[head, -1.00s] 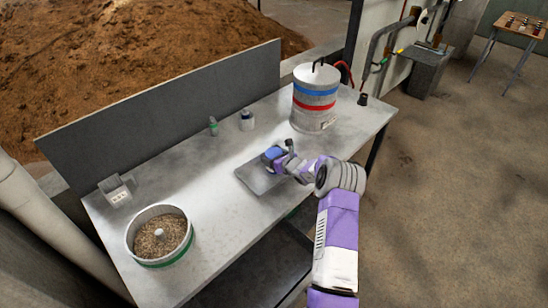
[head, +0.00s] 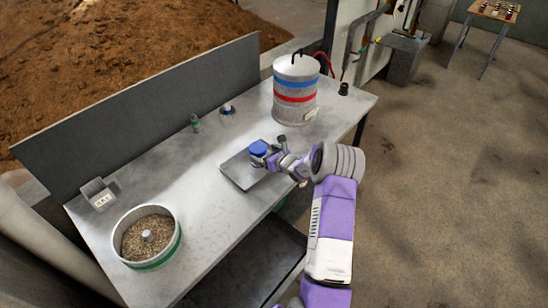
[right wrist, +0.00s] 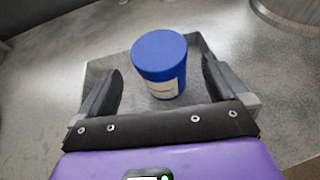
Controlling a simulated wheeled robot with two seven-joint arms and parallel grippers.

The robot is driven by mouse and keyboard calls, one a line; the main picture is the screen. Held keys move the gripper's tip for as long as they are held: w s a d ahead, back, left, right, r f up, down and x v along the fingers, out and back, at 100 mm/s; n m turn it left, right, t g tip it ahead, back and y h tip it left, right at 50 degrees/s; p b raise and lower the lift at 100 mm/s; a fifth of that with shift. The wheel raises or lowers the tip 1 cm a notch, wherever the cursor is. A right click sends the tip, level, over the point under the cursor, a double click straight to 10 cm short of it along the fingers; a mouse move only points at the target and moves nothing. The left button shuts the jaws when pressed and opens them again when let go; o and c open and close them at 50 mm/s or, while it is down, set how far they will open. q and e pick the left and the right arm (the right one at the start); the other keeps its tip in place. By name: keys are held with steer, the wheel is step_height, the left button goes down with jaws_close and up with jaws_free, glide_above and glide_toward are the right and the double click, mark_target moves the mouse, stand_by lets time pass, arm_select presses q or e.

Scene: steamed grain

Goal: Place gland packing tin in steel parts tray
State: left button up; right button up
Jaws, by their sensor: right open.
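The gland packing tin looks to be the blue-lidded tin (right wrist: 160,65), with a pale label on its side. It stands upright on the steel parts tray (right wrist: 98,75), a flat grey tray on the bench. In the head view the tin (head: 258,148) is at the tray (head: 238,171), near its far right part. My right gripper (right wrist: 162,92) is open, with one finger on each side of the tin and visible gaps to both. In the head view my right gripper (head: 268,157) partly hides the tin's side. My left gripper is not in view.
On the bench (head: 200,215) stand a round pan of grain (head: 127,258), a small box (head: 99,194), a green bottle (head: 196,124), a small jar (head: 227,110) and a tall banded canister (head: 295,92). A grey back panel (head: 140,115) edges the bench.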

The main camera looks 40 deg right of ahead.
steer(key=v, duration=0.6)
steer(key=shift+s, duration=0.1)
steer(key=shift+r+p, duration=0.1)
steer(key=shift+p, duration=0.2)
